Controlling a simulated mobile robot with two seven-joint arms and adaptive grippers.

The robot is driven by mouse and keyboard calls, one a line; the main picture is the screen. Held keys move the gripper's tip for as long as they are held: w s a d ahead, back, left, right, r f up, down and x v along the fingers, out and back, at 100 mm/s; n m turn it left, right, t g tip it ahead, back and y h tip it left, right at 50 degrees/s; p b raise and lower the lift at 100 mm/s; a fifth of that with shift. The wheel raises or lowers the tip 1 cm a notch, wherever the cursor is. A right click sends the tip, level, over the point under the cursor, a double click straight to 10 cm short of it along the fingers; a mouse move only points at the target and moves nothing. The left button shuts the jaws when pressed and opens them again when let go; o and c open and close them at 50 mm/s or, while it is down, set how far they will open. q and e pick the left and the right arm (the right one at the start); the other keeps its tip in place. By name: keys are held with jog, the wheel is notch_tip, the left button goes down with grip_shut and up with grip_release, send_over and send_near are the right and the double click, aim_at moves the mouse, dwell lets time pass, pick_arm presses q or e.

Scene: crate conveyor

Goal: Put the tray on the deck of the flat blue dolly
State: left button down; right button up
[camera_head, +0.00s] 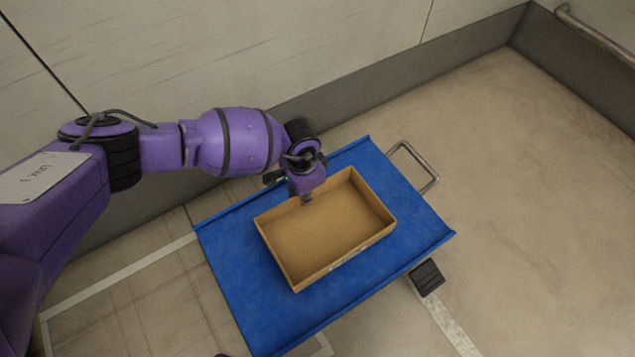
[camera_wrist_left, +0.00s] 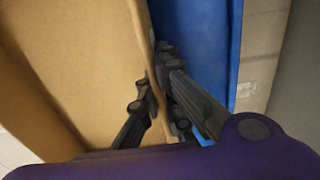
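The tray (camera_head: 325,235) is a shallow, open, tan box and looks empty. It is over the deck of the flat blue dolly (camera_head: 225,250), within the deck's edges. It looks level and resting on the deck, though a small gap underneath would be hard to see. My left gripper (camera_head: 306,198) is at the tray's far-left wall. In the left wrist view its fingers (camera_wrist_left: 157,82) are on both sides of the tray wall (camera_wrist_left: 148,45), close against it, and look shut on it. My right gripper is not in view.
The dolly has a metal handle (camera_head: 420,165) at its upper right. A black block (camera_head: 427,278) shows beside its right edge. A wall with a dark grey base (camera_head: 400,85) runs behind. The floor to the right (camera_head: 530,190) is clear, and a rail (camera_head: 595,32) is at the top right.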

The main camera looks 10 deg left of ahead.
pick_arm(q)
jog(key=shift+f, duration=0.35)
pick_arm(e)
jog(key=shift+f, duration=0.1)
pick_arm(q)
jog(key=shift+f, duration=0.2)
jog(key=c, duration=2)
grip_release()
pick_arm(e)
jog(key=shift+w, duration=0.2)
pick_arm(q)
jog(key=shift+s+r, duration=0.1)
jog(key=shift+r, duration=0.05)
